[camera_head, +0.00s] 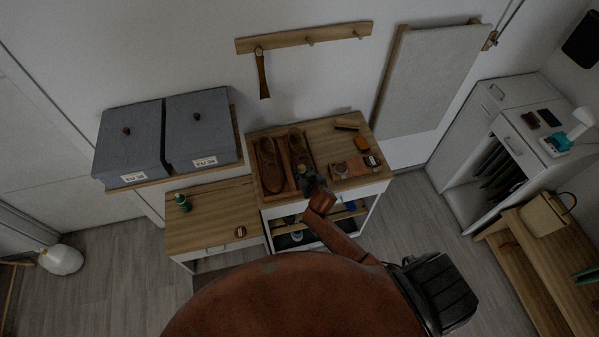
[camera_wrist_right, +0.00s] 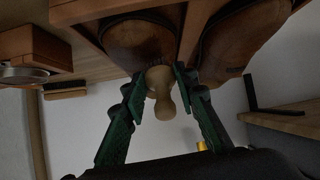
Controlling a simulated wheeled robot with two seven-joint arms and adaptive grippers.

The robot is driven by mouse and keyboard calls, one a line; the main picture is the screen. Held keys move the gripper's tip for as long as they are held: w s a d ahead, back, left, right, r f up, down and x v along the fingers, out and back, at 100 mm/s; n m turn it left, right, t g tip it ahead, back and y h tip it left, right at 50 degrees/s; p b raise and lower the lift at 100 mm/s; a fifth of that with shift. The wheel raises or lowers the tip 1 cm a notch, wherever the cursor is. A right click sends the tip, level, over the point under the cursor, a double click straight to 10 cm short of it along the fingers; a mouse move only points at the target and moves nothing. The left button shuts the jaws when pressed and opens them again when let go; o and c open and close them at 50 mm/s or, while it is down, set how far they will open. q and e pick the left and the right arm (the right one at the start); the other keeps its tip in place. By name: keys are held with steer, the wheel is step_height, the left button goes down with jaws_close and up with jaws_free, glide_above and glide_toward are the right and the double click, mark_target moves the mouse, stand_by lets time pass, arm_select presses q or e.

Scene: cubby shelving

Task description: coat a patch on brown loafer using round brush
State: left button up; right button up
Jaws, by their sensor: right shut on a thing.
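Two brown loafers sit side by side in a wooden tray (camera_head: 265,197) on the wooden cart top. The left loafer (camera_head: 269,164) and right loafer (camera_head: 297,145) show in the head view. Their toes fill the top of the right wrist view, at the left (camera_wrist_right: 135,38) and right (camera_wrist_right: 245,38). My right gripper (camera_head: 309,183) is at the near end of the shoes. Its green fingers are shut on the round brush (camera_wrist_right: 161,98), a pale wooden knob handle. The brush head is at the left toe in the wrist view; contact is unclear. My left gripper is out of view.
A wooden block with a round tin (camera_head: 340,169) and small brushes (camera_head: 347,124) lie right of the tray. Grey boxes (camera_head: 130,143) sit on a shelf at left. A hook rail (camera_head: 300,38) is on the wall.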

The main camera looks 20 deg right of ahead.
steer(key=d, duration=0.2)
steer(key=shift+s+d, duration=0.35)
steer(key=shift+d, duration=0.3)
steer(key=shift+a+r, duration=0.1)
steer(key=shift+a, duration=0.45)
steer(key=shift+w+a+f, duration=0.1)
steer(key=shift+w+a, duration=0.1)
steer(key=shift+a, duration=0.55)
steer(key=shift+w+a+f, duration=0.1)
steer(key=shift+w+a, duration=0.05)
steer(key=shift+a, duration=0.85)
step_height(320, 180, up, 3)
steer(key=shift+r+p, duration=0.15)
steer(key=shift+p, duration=0.75)
step_height(320, 180, up, 5)
steer(key=p, duration=0.5)
steer(key=shift+r, duration=0.15)
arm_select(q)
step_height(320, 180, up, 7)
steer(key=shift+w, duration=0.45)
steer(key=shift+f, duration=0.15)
